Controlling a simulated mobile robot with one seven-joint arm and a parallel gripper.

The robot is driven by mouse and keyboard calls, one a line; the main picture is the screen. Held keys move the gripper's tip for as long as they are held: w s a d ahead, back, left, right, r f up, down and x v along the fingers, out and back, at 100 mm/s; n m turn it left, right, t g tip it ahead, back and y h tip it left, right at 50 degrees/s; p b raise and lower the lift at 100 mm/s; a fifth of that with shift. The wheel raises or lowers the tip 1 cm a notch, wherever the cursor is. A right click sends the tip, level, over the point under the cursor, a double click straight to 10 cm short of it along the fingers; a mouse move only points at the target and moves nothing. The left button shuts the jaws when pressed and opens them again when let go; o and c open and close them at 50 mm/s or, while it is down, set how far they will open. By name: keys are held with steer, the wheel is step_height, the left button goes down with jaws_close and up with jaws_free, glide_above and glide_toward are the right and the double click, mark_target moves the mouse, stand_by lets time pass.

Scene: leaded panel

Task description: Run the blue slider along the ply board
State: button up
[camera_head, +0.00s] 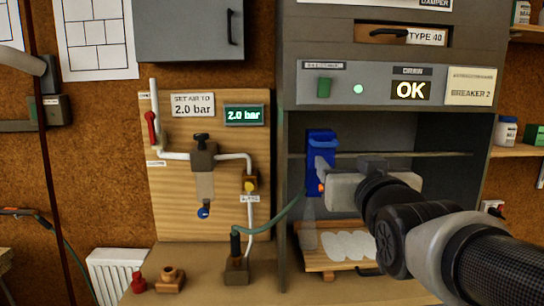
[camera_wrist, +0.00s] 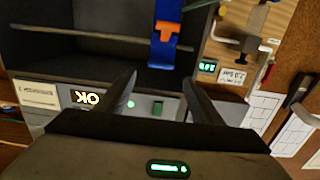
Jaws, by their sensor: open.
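The blue slider (camera_head: 320,146) hangs on a thin horizontal rail across the open bay of the grey cabinet. It has an orange part low on it, and a faint pale cone shows below it. In the wrist view the slider (camera_wrist: 160,53) lies just beyond the fingertips, lined up with the gap. My gripper (camera_head: 322,178) is open in front of the slider; its spread fingers show in the wrist view (camera_wrist: 159,80). I cannot tell whether they touch it. A ply board (camera_head: 318,262) with white oval shapes lies in the bay below, left end under the slider.
A green hose (camera_head: 284,214) runs from a fitting on the bench to the slider. The rail (camera_head: 425,154) is clear right of my gripper. A wooden panel (camera_head: 172,215) with pipes and a 2.0 bar display stands left. The cabinet sign (camera_head: 410,91) reads OK.

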mark_target(324, 140)
steer(key=w, duration=0.6)
steer(key=w+p, duration=0.1)
steer(key=w, duration=1)
steer(key=shift+w+a+r, duration=0.1)
steer(key=shift+w+r, duration=0.15)
steer(key=shift+w, duration=0.1)
steer(key=shift+c, duration=0.5)
steer(key=c, duration=1.1)
